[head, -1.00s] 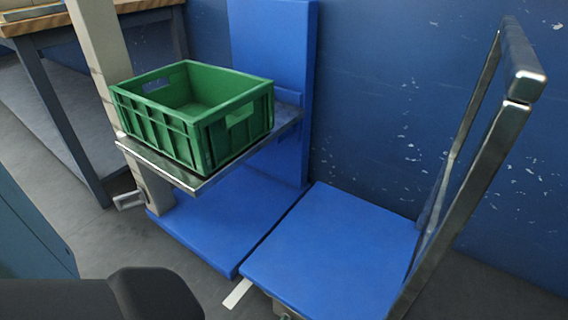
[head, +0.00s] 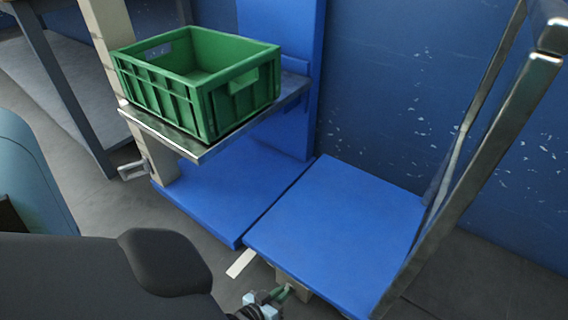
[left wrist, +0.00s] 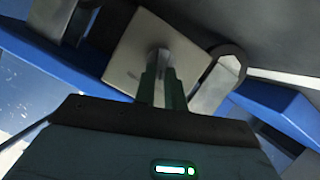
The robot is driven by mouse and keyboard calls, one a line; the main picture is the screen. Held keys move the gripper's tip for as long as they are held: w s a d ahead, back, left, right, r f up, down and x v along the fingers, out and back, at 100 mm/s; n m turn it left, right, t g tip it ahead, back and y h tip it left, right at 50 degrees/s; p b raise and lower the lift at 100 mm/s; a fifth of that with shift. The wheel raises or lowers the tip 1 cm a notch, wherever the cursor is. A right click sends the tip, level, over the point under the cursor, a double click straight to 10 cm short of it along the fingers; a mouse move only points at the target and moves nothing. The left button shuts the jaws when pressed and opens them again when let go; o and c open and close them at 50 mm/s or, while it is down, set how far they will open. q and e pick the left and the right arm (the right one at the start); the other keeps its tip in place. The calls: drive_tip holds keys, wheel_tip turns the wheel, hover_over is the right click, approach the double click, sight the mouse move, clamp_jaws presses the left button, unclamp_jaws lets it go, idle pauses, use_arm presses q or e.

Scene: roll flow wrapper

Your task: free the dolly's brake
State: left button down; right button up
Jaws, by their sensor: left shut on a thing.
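The dolly (head: 335,225) has a blue deck and a tall metal push handle (head: 470,165) on its right. My left gripper (head: 284,292) is low at the deck's near left corner, mostly behind my dark arm. In the left wrist view my left gripper (left wrist: 161,72) has its green fingers close together on a thin metal piece, apparently the brake lever (left wrist: 161,54). A square metal plate (left wrist: 130,55) lies behind it, with a rounded metal bracket (left wrist: 222,78) beside it. The lever's exact position is hard to tell. My right gripper is not in view.
Left of the dolly stands a blue-based lift with a metal shelf (head: 205,152) carrying a green crate (head: 150,85). A pale strip (head: 241,263) lies on the floor near the dolly's left corner. A scuffed blue wall (head: 400,90) is behind.

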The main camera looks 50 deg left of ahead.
use_arm(q)
drive_tip(key=shift+a+n+h+b, duration=0.15)
drive_tip(key=shift+n+h+b, duration=0.25)
drive_tip(key=shift+n+b, duration=0.3)
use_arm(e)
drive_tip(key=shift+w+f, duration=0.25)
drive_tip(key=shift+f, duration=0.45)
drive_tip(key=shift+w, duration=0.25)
use_arm(q)
drive_tip(key=c, duration=1.5)
unclamp_jaws()
drive_tip(key=shift+o, duration=0.2)
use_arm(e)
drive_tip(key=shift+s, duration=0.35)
